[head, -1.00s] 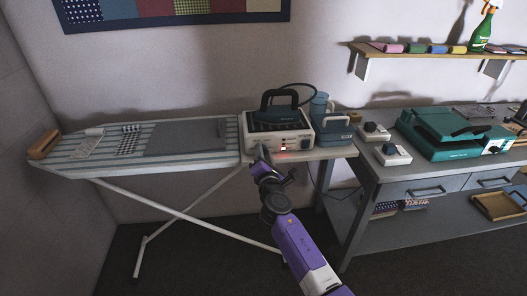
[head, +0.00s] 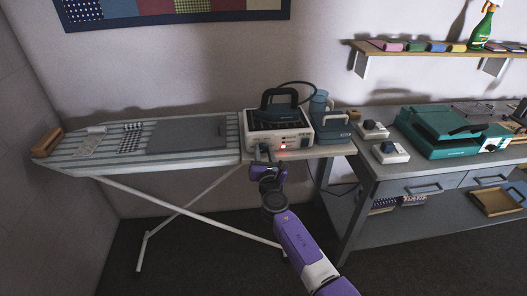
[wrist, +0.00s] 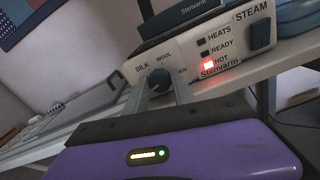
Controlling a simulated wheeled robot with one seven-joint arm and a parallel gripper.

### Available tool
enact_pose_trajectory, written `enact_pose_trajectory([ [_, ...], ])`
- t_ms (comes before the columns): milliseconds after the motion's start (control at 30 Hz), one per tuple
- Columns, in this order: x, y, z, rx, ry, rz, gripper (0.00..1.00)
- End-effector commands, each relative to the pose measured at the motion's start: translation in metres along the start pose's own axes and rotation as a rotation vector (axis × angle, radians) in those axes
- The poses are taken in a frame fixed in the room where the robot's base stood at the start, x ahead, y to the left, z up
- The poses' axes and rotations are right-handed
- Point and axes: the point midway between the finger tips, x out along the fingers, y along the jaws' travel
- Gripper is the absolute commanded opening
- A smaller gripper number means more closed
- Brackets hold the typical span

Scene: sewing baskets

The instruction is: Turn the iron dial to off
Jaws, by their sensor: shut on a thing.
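The steam iron station (head: 300,138), a white box with a teal iron (head: 281,110) resting on top, stands at the right end of the ironing board. Its round dark dial (wrist: 160,79) shows in the wrist view, on the front face between the words SILK and WOOL and a partly covered label. My gripper (wrist: 160,88) is shut on the dial, one finger on each side. It also shows in the head view (head: 264,153), in front of the station's front face, where it hides the dial. The dial's exact pointer direction is hard to tell. The red HOT lamp (wrist: 208,66) is lit.
The striped ironing board (head: 190,130) holds cloths and a wooden block (head: 47,142). A blue-grey jug (head: 335,128) stands right of the station. The bench at right carries white switch boxes (head: 389,152) and a green press (head: 455,134). The floor before the board is clear.

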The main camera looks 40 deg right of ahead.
Motion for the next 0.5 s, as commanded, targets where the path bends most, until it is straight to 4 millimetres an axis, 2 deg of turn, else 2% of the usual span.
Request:
enact_pose_trajectory([
  [400,-0.0006,0.0000,-0.0020,-0.010,0.003,0.001,0.00],
  [433,-0.0006,0.0000,-0.0020,-0.010,0.003,0.001,0.34],
  [500,-0.0006,0.0001,-0.0017,-0.009,0.002,0.001,0.48],
])
